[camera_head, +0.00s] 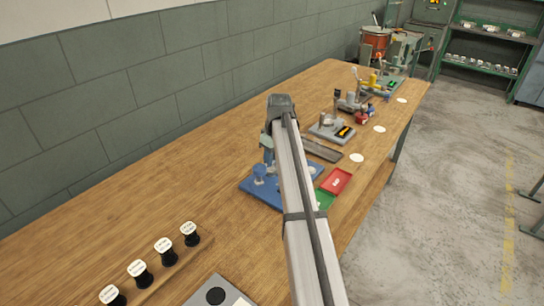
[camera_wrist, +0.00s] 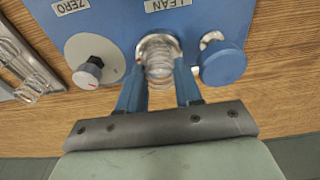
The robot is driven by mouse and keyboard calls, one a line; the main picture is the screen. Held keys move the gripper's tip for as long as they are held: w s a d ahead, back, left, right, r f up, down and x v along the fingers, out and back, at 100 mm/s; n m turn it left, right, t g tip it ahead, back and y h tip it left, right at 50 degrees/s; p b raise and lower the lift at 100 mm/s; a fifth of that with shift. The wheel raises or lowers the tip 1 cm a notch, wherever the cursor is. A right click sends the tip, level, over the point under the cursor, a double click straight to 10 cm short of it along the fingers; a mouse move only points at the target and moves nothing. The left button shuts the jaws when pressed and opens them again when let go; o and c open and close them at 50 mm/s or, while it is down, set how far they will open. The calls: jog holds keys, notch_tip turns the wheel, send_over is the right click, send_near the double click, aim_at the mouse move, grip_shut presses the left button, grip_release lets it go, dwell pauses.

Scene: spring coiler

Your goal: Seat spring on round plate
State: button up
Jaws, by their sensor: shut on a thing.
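In the wrist view my gripper (camera_wrist: 159,70) has its two blue fingers shut on a clear-looking wire spring (camera_wrist: 158,66). The spring's far end overlaps a round silver plate (camera_wrist: 146,42) on the blue fixture (camera_wrist: 110,25). I cannot tell whether the spring touches the plate or hovers just over it. The fixture also shows in the head view (camera_head: 250,187), where my arm hides the spring and most of the plate area.
A grey dial knob (camera_wrist: 90,70) and a blue knob (camera_wrist: 222,62) flank the plate closely. Another spring (camera_wrist: 32,90) lies at the left.

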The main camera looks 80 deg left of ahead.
jog(key=o, duration=0.9)
jog(key=shift+o, duration=0.3)
jog(key=shift+o, duration=1.1)
jog(key=shift+s+d, duration=0.1)
